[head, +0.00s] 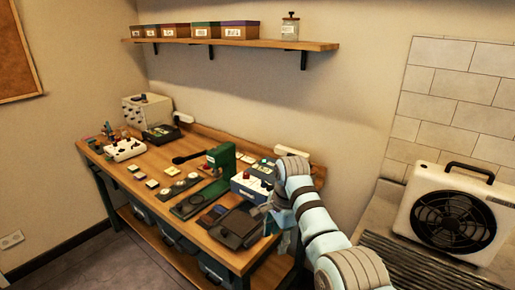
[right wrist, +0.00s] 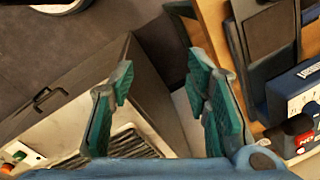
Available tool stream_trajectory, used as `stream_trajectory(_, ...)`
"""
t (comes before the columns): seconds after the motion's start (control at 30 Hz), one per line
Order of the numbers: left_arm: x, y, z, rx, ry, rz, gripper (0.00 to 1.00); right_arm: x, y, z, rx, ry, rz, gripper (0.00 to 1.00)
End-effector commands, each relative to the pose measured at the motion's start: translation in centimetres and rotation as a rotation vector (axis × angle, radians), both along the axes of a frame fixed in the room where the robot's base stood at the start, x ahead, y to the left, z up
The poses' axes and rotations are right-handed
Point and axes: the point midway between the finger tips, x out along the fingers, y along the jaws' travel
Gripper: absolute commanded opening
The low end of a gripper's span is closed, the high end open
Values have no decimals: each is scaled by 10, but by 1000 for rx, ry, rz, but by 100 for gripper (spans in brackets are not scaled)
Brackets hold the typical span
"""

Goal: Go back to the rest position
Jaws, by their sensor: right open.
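My right arm comes into the head view from the lower right. Its gripper (head: 279,222) is at the right end of the wooden workbench (head: 160,221), partly hidden by the arm. In the right wrist view my right gripper (right wrist: 160,78) has its teal fingers spread wide, with nothing between them. The bench edge and a blue device (right wrist: 298,92) are to the right of the fingers there. My left gripper is in neither view.
A dark tray (head: 236,229), a blue box (head: 250,187) and a green press (head: 221,160) stand close by on the bench. A fan unit (head: 452,212) stands at the right. A shelf (head: 240,41) with boxes hangs above. Floor is clear at the lower left.

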Motion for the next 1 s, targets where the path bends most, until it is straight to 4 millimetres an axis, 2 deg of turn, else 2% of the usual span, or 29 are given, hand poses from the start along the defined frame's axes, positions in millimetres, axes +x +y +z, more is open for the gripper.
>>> stream_trajectory(0.03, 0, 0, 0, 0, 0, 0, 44, -6, -11, -30, 8, -4, 36, 44)
stream_trajectory(0.07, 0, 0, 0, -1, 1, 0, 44, -11, -20, -51, 10, -17, 71, 44)
stream_trajectory(0.1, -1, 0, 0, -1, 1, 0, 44, -23, -35, -82, 8, -38, 130, 44)
stream_trajectory(0.17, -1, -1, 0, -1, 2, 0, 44, -52, -62, -128, -16, -76, 235, 44)
stream_trajectory(0.2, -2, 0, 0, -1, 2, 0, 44, -76, -80, -153, -43, -100, 310, 44)
stream_trajectory(0.3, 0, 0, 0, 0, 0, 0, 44, -136, -114, -189, -118, -144, 483, 44)
stream_trajectory(0.4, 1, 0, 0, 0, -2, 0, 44, -187, -137, -203, -188, -165, 634, 44)
stream_trajectory(0.47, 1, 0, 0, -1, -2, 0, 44, -216, -147, -206, -225, -173, 718, 44)
stream_trajectory(0.6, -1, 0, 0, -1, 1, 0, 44, -273, -163, -200, -301, -186, 902, 44)
stream_trajectory(0.7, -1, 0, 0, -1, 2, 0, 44, -306, -169, -189, -344, -192, 1023, 44)
stream_trajectory(0.9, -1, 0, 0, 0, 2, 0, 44, -362, -174, -160, -411, -203, 1245, 44)
stream_trajectory(1.0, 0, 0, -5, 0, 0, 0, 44, -355, -177, -194, -402, -189, 1247, 44)
